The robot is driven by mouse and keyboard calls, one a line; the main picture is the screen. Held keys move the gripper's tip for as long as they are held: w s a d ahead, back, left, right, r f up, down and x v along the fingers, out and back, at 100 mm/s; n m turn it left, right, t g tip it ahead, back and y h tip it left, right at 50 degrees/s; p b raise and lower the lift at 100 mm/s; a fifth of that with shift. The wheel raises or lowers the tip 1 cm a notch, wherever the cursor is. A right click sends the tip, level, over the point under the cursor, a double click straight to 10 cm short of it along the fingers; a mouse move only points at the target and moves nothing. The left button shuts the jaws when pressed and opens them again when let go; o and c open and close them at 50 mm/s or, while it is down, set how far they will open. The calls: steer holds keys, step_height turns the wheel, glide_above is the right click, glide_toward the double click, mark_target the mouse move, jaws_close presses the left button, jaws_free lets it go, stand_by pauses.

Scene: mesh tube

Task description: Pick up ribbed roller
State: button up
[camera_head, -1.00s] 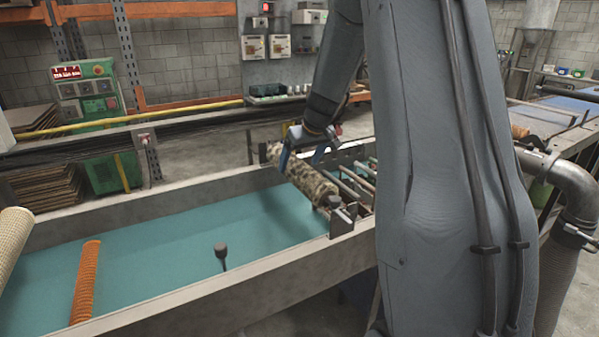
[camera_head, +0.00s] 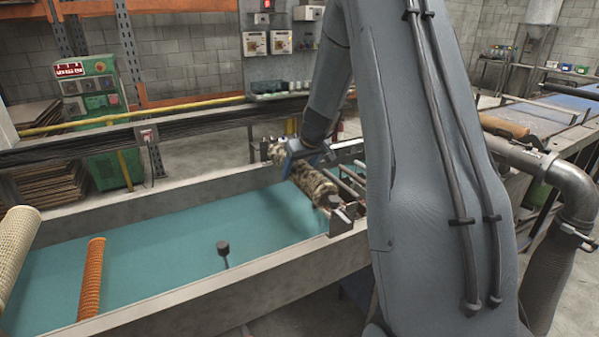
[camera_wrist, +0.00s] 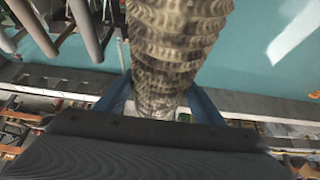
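The ribbed roller (camera_head: 315,187) has a mottled tan and dark brown ribbed surface. It lies slantwise near the right end of the trough, beside several metal rods. In the wrist view the roller (camera_wrist: 165,85) runs from the top centre down between the two blue fingers of my gripper (camera_wrist: 162,100). The fingers straddle it, with narrow gaps seeming to show near the palm. In the head view my gripper (camera_head: 303,163) is down over the roller's upper part. The roller's end under the palm is hidden in the wrist view.
The trough (camera_head: 180,298) has a teal floor, raised grey walls and a short dark post (camera_head: 223,252). An orange ribbed roller (camera_head: 91,280) and a cream mesh roller (camera_head: 15,250) lie at the left. The teal middle is mostly clear.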

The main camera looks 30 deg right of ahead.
steer(key=c, duration=0.6)
steer(key=shift+r, duration=0.2)
